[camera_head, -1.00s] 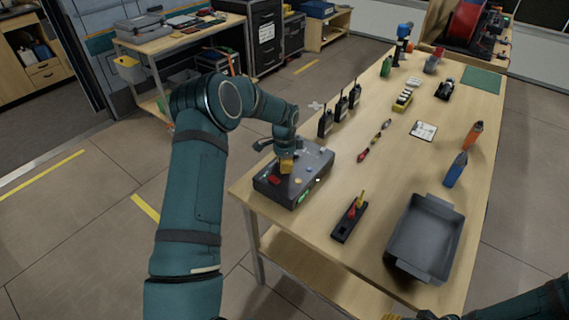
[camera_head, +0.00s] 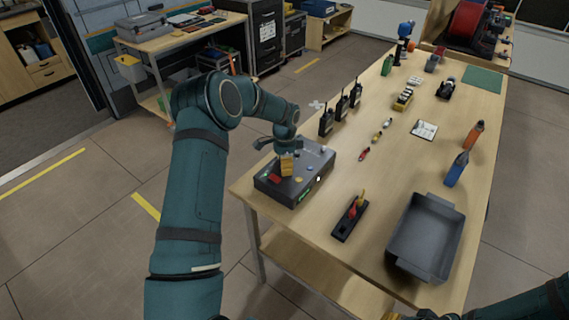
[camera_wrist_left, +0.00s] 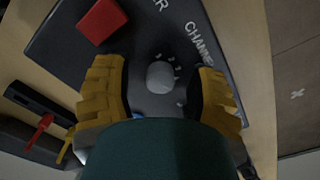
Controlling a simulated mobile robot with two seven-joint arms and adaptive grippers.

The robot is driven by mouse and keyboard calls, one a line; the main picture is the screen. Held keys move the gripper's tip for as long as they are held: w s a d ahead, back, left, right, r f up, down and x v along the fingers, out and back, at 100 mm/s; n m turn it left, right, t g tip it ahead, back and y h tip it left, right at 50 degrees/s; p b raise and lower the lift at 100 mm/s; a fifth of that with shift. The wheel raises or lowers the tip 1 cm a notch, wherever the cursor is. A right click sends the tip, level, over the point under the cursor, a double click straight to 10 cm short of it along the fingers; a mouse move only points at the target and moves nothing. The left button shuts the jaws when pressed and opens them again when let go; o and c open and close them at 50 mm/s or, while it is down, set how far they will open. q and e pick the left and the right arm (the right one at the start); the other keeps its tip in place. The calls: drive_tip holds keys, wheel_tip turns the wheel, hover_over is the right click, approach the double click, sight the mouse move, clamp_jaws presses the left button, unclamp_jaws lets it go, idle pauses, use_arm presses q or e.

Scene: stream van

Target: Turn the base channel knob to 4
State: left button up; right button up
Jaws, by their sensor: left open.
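The base unit (camera_head: 307,181) is a dark box at the near left corner of the wooden table. In the left wrist view its dark top panel (camera_wrist_left: 70,50) carries the printed word CHANNEL and a grey round knob (camera_wrist_left: 160,77) with small numerals around it. Which numeral the knob points to cannot be read. My left gripper (camera_head: 286,166) is over the box. In the left wrist view its yellow fingers (camera_wrist_left: 162,95) are open, one on each side of the knob and apart from it. My right gripper is not clearly seen.
A red block-shaped button (camera_wrist_left: 101,21) stands on the panel near the knob. Several black radios (camera_head: 340,109) stand behind the box. A grey tray (camera_head: 426,238) and a small dark stand (camera_head: 345,226) are to the right. The table's left edge is close to the box.

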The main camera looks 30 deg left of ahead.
use_arm(q)
wheel_tip(320, 180, up, 12)
idle(0.5)
idle(0.5)
